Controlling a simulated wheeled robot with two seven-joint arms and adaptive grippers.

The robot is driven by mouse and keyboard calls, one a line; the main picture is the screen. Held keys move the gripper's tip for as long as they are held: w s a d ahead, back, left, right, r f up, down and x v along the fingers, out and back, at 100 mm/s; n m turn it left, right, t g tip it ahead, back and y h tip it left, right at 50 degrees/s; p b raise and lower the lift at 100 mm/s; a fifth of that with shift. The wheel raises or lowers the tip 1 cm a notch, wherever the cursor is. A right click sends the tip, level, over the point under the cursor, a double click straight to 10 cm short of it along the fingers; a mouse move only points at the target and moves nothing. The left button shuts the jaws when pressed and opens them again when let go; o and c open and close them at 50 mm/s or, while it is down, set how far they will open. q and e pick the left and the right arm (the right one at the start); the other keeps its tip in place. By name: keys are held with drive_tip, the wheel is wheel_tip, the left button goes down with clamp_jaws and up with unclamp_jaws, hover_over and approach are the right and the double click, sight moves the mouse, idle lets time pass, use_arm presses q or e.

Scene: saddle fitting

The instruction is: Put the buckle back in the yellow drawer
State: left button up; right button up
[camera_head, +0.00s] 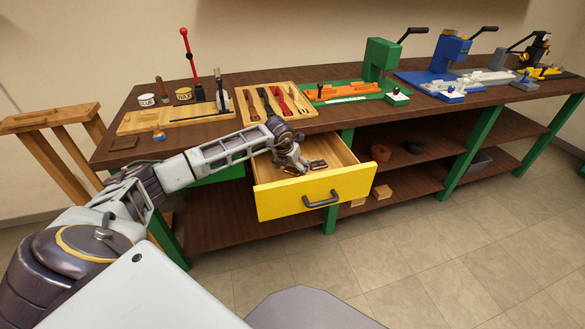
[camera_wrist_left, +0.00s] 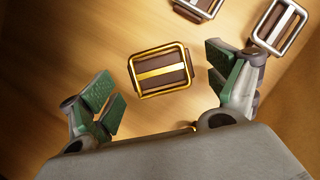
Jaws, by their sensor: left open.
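The yellow drawer (camera_head: 316,194) is pulled open below the bench top, with a dark handle on its front. My left gripper (camera_head: 295,160) is in the drawer's opening, pointing down. In the left wrist view its two green-padded jaws (camera_wrist_left: 168,92) are spread apart. A gold-framed buckle (camera_wrist_left: 160,72) with a brown strap lies on the wooden drawer floor between the jaws, apart from both. Two silver-framed buckles lie near it, one at the top (camera_wrist_left: 198,8) and one at the upper right (camera_wrist_left: 282,26), beyond the right jaw. My right gripper is out of view.
A wooden tool tray (camera_head: 277,103), a cutting board (camera_head: 172,118) and green (camera_head: 381,60) and blue (camera_head: 449,52) presses stand on the bench (camera_head: 228,79). A wooden trestle (camera_head: 50,117) stands at the left. The floor in front is clear.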

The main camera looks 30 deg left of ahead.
use_arm(q)
drive_tip(key=p+v, duration=0.1)
drive_tip(key=v, duration=1)
drive_tip(key=shift+r, duration=0.25)
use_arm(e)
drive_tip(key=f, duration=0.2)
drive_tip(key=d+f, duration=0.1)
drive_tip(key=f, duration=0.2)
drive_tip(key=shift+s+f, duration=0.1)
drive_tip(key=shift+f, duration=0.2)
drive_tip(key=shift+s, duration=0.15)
